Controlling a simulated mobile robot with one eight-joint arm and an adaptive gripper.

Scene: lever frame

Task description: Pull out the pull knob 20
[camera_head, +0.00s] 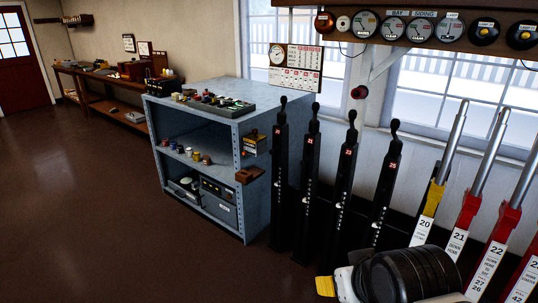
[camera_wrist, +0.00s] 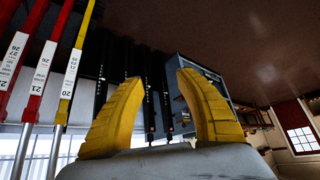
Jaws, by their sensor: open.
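The lever labelled 20 (camera_head: 425,226) stands right of centre in the head view, with a yellow and black shaft and a bare metal handle (camera_head: 452,140) on top. It also shows in the wrist view (camera_wrist: 69,88) as a yellow bar at the left, seen upside down. I cannot make out a separate pull knob on it. My gripper (camera_wrist: 160,80) is open and empty, its two yellow fingers apart and the lever outside them to the left. In the head view one yellow finger shows at the bottom, left of and in front of the lever; the other is hidden.
Red levers 21 (camera_head: 459,240) and 22 (camera_head: 490,258) stand close to the right. Several black levers (camera_head: 343,180) stand to the left. A blue-grey shelf unit (camera_head: 200,115) is further left. Dials (camera_head: 420,30) hang above on a wooden shelf. Open brown floor lies at left.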

